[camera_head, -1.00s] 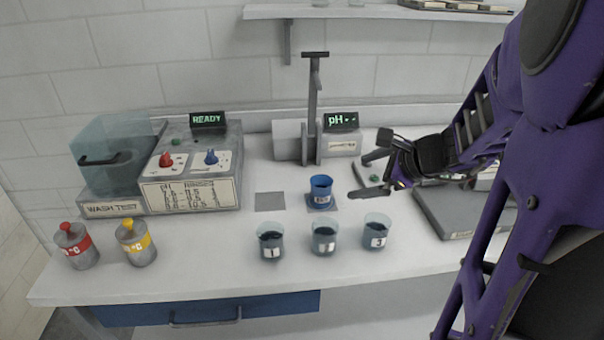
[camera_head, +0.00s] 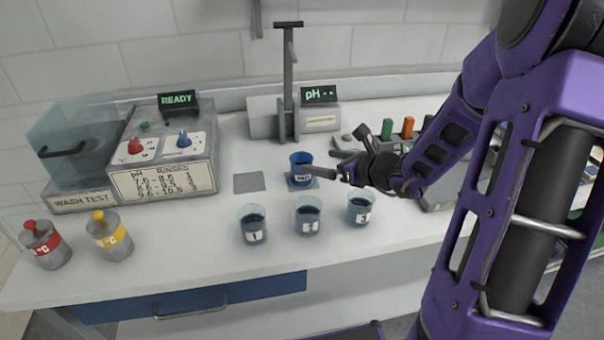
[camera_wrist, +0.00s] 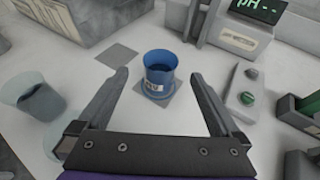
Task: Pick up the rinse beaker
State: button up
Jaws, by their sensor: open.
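The blue beaker (camera_head: 300,173) with a white label stands upright on a small grey square on the bench, in front of the pH stand. The label is too small to read for certain. My gripper (camera_head: 325,164) is open at its right side in the head view. In the wrist view the blue beaker (camera_wrist: 159,80) stands ahead, centred between the two spread fingers (camera_wrist: 158,77). The fingers do not touch it, and dark liquid shows inside it.
Numbered beakers (camera_head: 307,217) stand in a row in front. A second, empty grey square (camera_head: 249,182) lies left. The pH stand (camera_head: 288,90) rises behind, with the pH meter (camera_head: 321,115) beside it. A button box (camera_wrist: 243,95) lies right of my fingers.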

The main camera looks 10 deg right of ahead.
aim_at(294, 157)
jog(key=x, duration=0.9)
jog(key=shift+f+b, duration=0.2)
jog(key=shift+b, duration=0.1)
jog(key=shift+d, duration=0.1)
jog(key=shift+c, duration=0.2)
grip_shut()
